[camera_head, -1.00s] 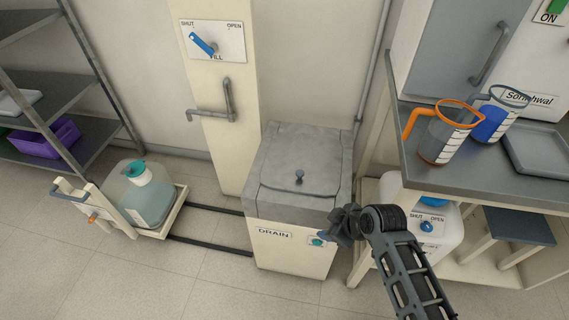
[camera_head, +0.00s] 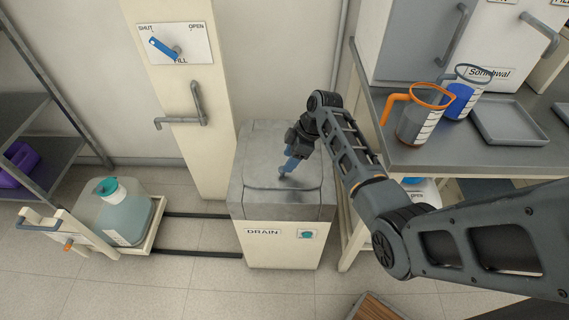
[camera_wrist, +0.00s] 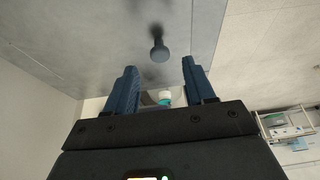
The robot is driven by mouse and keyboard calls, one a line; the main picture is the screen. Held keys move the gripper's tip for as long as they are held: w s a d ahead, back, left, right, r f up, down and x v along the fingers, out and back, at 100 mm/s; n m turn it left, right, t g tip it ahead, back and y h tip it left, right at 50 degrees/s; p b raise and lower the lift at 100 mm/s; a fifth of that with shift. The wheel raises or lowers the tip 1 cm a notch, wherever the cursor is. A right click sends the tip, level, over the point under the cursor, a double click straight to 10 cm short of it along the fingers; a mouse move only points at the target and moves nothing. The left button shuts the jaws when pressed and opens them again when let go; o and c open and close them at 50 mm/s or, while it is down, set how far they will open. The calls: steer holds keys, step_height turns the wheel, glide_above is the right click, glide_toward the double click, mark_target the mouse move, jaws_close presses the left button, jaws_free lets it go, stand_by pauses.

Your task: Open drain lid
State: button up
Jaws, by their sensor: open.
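The drain box (camera_head: 285,240) is a cream cabinet with a grey top and a DRAIN label on its front. Its grey lid (camera_head: 262,178) lies closed on top. In the head view my gripper (camera_head: 286,171) is over the lid and hides most of its knob. In the wrist view the round dark knob (camera_wrist: 159,52) stands on the grey lid, ahead of the gap between my fingers. My gripper (camera_wrist: 160,76) also shows there with its two blue fingers apart and nothing between them.
A cart (camera_head: 152,238) with a large jug (camera_head: 118,212) stands on rails left of the drain box. A FILL column (camera_head: 185,120) rises behind. The counter (camera_head: 425,157) on the right holds two measuring jugs and a tray (camera_head: 508,122).

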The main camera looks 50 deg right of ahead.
steer(key=shift+x, duration=1.85)
steer(key=shift+c, duration=0.5)
jaws_close()
